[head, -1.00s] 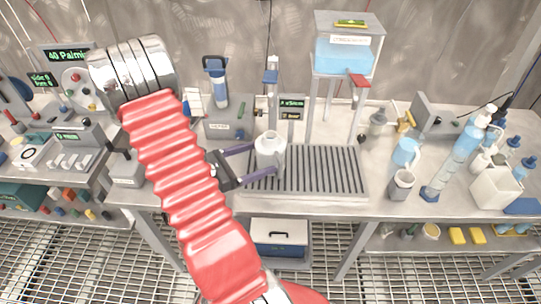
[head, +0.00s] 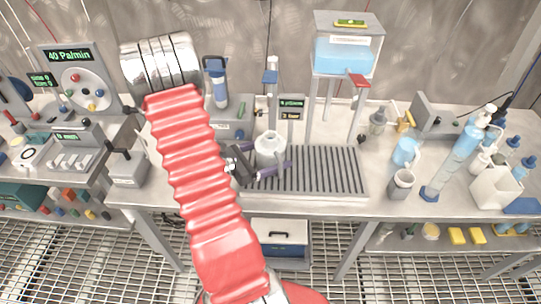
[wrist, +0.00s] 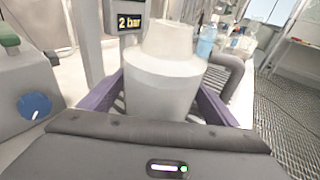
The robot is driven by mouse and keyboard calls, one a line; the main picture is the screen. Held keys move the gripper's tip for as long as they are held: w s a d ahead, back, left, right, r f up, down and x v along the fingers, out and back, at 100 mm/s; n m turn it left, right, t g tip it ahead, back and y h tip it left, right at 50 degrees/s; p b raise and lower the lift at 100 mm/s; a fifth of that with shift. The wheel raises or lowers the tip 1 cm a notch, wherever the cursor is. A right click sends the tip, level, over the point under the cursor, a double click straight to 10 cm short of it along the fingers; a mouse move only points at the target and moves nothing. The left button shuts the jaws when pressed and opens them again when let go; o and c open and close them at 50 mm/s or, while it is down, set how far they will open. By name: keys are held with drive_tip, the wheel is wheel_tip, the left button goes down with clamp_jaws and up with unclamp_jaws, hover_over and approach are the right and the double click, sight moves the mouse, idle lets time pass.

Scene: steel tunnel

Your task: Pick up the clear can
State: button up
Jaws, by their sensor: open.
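The clear can (head: 270,147) is a pale, whitish bottle-shaped can with a narrower neck. It stands upright at the left end of the slatted drain tray (head: 325,170). My gripper (head: 272,158) is open, with its purple fingers on either side of the can. In the wrist view the can (wrist: 165,85) fills the middle between the fingers (wrist: 166,108), close to the palm. The can's lower part is hidden in the wrist view by the gripper body.
A post with a blue part (head: 271,78) and a small display (head: 291,108) stand behind the can. A blue water tank (head: 343,55) on legs is behind the tray. A grey cup (head: 401,184) and several bottles stand to the right. The slatted tray right of the can is clear.

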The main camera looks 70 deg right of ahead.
sight(280, 144)
drive_tip(key=shift+x, duration=1.45)
drive_tip(key=shift+c, duration=0.6)
drive_tip(key=c, duration=1)
drive_tip(key=shift+o, duration=0.2)
drive_tip(key=shift+r, duration=0.1)
drive_tip(key=shift+r, duration=1.75)
drive_tip(key=f+v, duration=0.3)
drive_tip(key=v, duration=1.5)
drive_tip(key=shift+a, duration=0.2)
drive_tip(key=shift+w, duration=0.1)
